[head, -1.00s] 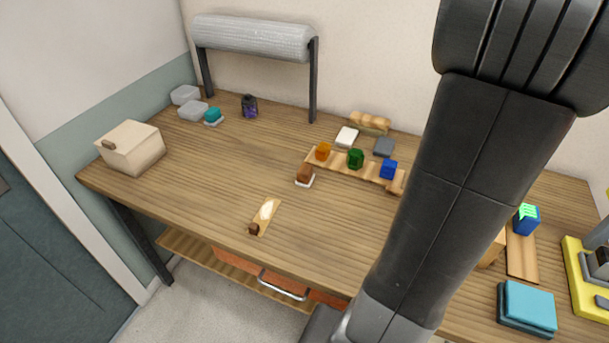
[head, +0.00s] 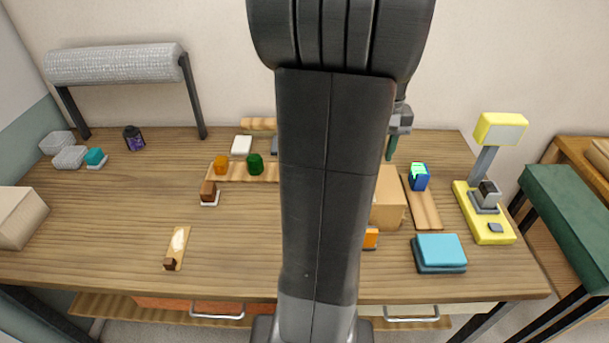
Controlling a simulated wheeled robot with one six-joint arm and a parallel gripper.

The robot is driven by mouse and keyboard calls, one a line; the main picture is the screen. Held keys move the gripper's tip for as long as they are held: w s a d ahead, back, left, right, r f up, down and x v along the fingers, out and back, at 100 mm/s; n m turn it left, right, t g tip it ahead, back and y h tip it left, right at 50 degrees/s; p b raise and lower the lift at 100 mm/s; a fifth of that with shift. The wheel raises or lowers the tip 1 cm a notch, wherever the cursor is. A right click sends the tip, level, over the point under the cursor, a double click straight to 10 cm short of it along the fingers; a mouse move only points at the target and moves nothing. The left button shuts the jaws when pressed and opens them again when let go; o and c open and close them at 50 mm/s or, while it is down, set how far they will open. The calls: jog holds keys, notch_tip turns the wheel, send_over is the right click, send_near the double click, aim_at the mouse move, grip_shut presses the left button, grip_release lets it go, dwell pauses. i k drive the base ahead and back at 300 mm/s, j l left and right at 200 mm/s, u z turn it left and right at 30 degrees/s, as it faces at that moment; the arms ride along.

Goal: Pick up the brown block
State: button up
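A brown block (head: 208,189) stands on a small white pad (head: 210,202) on the wooden table (head: 130,225), left of my arm. A smaller dark brown piece (head: 170,263) sits at the near end of a thin wooden strip (head: 178,243) with a pale patch, closer to the table's front edge. My arm rises through the middle of the head view and hides part of the table.
An orange block (head: 221,165) and a green block (head: 255,164) stand on a wooden rack behind the brown block. Right of my arm are a tan box (head: 389,198), a blue block (head: 419,177), teal cloths (head: 438,252) and a yellow machine (head: 484,205). The left-front tabletop is mostly clear.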

aim_at(208, 193)
jog(key=j+u, duration=0.2)
jog(key=j, duration=0.3)
jog(key=j+u, duration=0.2)
jog(key=j, duration=0.3)
jog(key=i+j+u, duration=0.2)
jog(key=j, duration=0.3)
